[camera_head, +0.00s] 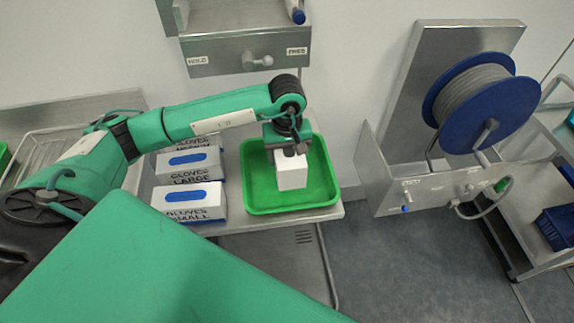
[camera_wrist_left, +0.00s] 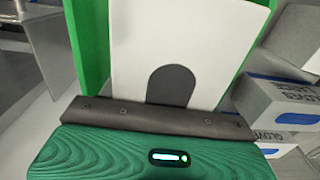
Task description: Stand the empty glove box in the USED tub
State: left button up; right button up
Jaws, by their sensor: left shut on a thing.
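A white glove box (camera_head: 291,172) is upright in the green tub (camera_head: 330,185) at the right end of the shelf. My left gripper (camera_head: 290,148) is above the tub and shut on the box's upper end. In the left wrist view the box's pale face (camera_wrist_left: 190,45) with a dark rounded patch lies just past the gripper's edge (camera_wrist_left: 155,115). Green tub wall shows on the left (camera_wrist_left: 87,45). Whether the box's base touches the tub floor cannot be told. No tub label is visible. My right gripper is not in view.
Glove boxes marked LARGE (camera_head: 190,166) and SMALL (camera_head: 190,202) stand left of the tub, with another partly hidden behind. A steel dispenser (camera_head: 250,50) hangs above. A blue hose reel (camera_head: 475,90) is on the right wall.

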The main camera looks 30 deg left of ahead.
pick_arm(q)
jog(key=shift+f, duration=0.9)
notch_tip(320, 180, down, 4)
jog(key=shift+r+p, duration=0.1)
jog(key=shift+p, duration=0.55)
jog(key=shift+f, duration=0.3)
jog(key=shift+f+b, duration=0.2)
jog(key=shift+b, duration=0.1)
jog(key=o, duration=1)
jog(key=shift+r, duration=0.1)
